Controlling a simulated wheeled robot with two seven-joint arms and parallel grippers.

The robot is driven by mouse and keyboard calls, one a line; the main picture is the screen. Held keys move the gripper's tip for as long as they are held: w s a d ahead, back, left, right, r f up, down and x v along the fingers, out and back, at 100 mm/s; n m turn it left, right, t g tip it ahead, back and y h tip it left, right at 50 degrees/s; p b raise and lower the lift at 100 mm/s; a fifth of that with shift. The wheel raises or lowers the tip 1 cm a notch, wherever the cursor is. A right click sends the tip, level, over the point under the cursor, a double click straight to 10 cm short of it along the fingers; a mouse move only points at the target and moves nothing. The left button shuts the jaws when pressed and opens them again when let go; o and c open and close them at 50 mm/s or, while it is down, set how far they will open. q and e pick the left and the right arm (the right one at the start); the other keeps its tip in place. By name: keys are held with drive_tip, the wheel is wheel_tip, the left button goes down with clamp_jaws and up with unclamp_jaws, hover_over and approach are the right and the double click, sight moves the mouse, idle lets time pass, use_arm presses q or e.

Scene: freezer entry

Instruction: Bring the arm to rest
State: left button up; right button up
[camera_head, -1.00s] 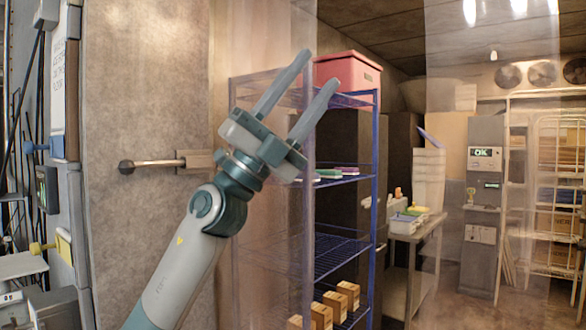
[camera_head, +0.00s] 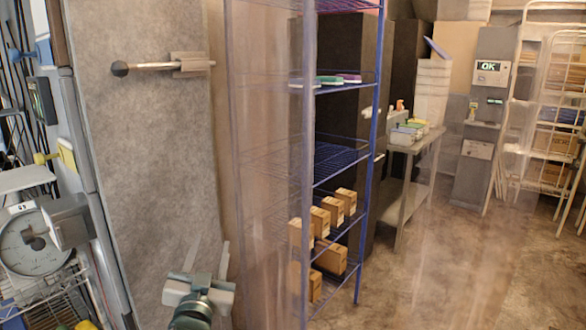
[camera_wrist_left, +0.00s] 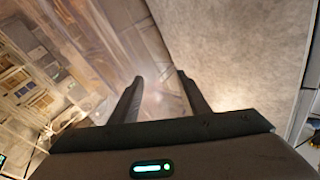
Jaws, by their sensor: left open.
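My left gripper (camera_head: 207,262) is low in the head view, in front of the lower part of the grey insulated door panel (camera_head: 150,130). Its two fingers stand apart and point up and away. In the left wrist view the fingers (camera_wrist_left: 160,92) are also spread with nothing between them. Beyond them are the translucent curtain strips and the pale panel. The gripper touches nothing that I can see. Most of the left arm is below the frame. My right gripper is not in view.
Translucent strips (camera_head: 270,150) hang right of the panel, partly in front of a blue wire shelf (camera_head: 345,155) with several cardboard boxes (camera_head: 333,257). A door handle rod (camera_head: 150,66) juts from the panel. A grey table (camera_head: 410,200) stands beyond. Open floor (camera_head: 450,270) lies at the right.

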use_arm(q)
drive_tip(key=s+a+f+g, duration=0.1)
drive_tip(key=s+f+g, duration=0.2)
drive_tip(key=s+f, duration=0.45)
drive_tip(key=s+a+f+n+g, duration=0.1)
drive_tip(key=s+a+f+g, duration=0.3)
drive_tip(key=f, duration=0.6)
drive_tip(key=s+d+f+g, duration=0.1)
drive_tip(key=s+f+g, duration=0.1)
drive_tip(key=s+f, duration=0.6)
drive_tip(key=s+f+g, duration=0.4)
drive_tip(key=s+f, duration=0.2)
drive_tip(key=s, duration=0.6)
drive_tip(key=s+f+g, duration=0.3)
drive_tip(key=s+f, duration=0.3)
drive_tip(key=s, duration=0.6)
drive_tip(key=w+d+f+t+h, duration=0.1)
drive_tip(key=w+d+f, duration=0.15)
drive_tip(key=f, duration=0.85)
drive_tip(key=w+d+f+t+h, duration=0.1)
drive_tip(key=w+f, duration=0.3)
drive_tip(key=f, duration=0.6)
drive_tip(key=s+d+f+t, duration=0.1)
drive_tip(key=s+f, duration=0.3)
drive_tip(key=f, duration=1)
drive_tip(key=shift+s+d+f+m+t+h, duration=0.2)
drive_tip(key=shift+d+m+t+h, duration=0.1)
drive_tip(key=shift+d, duration=0.25)
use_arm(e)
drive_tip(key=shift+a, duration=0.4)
